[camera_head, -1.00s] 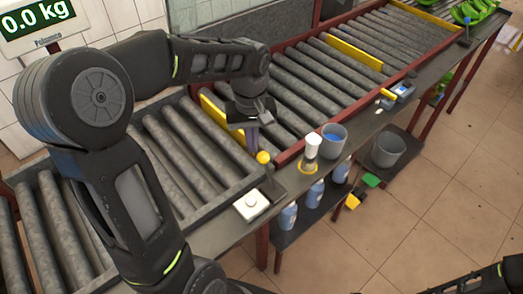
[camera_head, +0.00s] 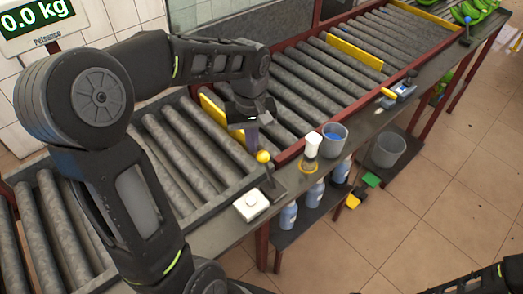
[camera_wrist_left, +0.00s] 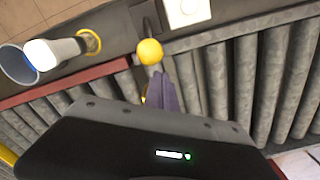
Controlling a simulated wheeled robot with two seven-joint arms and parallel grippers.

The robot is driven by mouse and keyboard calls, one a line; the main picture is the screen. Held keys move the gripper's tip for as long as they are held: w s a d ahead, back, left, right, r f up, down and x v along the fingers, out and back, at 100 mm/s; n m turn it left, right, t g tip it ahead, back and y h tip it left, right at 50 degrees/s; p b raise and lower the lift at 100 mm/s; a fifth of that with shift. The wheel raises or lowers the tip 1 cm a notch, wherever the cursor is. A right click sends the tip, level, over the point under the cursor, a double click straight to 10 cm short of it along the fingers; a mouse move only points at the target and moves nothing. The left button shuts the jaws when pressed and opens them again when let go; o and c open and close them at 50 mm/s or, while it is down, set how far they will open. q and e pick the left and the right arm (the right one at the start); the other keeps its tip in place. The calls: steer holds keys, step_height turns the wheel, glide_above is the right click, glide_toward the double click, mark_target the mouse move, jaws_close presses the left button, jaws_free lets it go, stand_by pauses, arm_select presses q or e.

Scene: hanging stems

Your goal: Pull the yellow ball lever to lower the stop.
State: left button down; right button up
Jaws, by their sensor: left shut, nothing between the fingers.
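The yellow ball (camera_head: 263,157) tops a thin dark lever at the front edge of the conveyor; it also shows in the left wrist view (camera_wrist_left: 150,51). My left gripper (camera_head: 254,146) is shut and empty, its purplish fingers pointing down just behind and left of the ball. In the left wrist view the fingers (camera_wrist_left: 164,100) end just below the ball; I cannot tell whether they touch it. A yellow stop bar (camera_head: 211,112) stands raised across the rollers behind the gripper, partly hidden by my arm. My right gripper is out of view; only part of that arm shows at bottom right.
A white button box (camera_head: 251,205) sits left of the lever. A white-capped bottle (camera_head: 312,148) and a grey cup (camera_head: 334,138) stand to the right on the ledge. Another yellow bar (camera_head: 354,53) crosses the far rollers. Spray bottles stand on the shelf below.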

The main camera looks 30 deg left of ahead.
mark_target(271, 176)
arm_select(q)
steer(key=shift+f+b, duration=0.85)
steer(key=shift+f, duration=0.4)
steer(key=shift+s+d+b, duration=0.2)
steer(key=shift+s+d, duration=0.2)
steer(key=shift+d, duration=1)
steer(key=shift+s+d+b, duration=0.25)
steer(key=shift+s+d, duration=0.2)
steer(key=shift+d, duration=0.9)
steer(key=shift+s+d+b, duration=0.2)
steer(key=shift+s+d, duration=0.2)
steer(key=shift+d, duration=1)
steer(key=shift+w+a, duration=0.2)
steer(key=shift+a, duration=0.4)
steer(key=shift+r, duration=0.15)
step_height(271, 176, up, 10)
steer(key=p, duration=0.7)
steer(key=shift+p, duration=0.35)
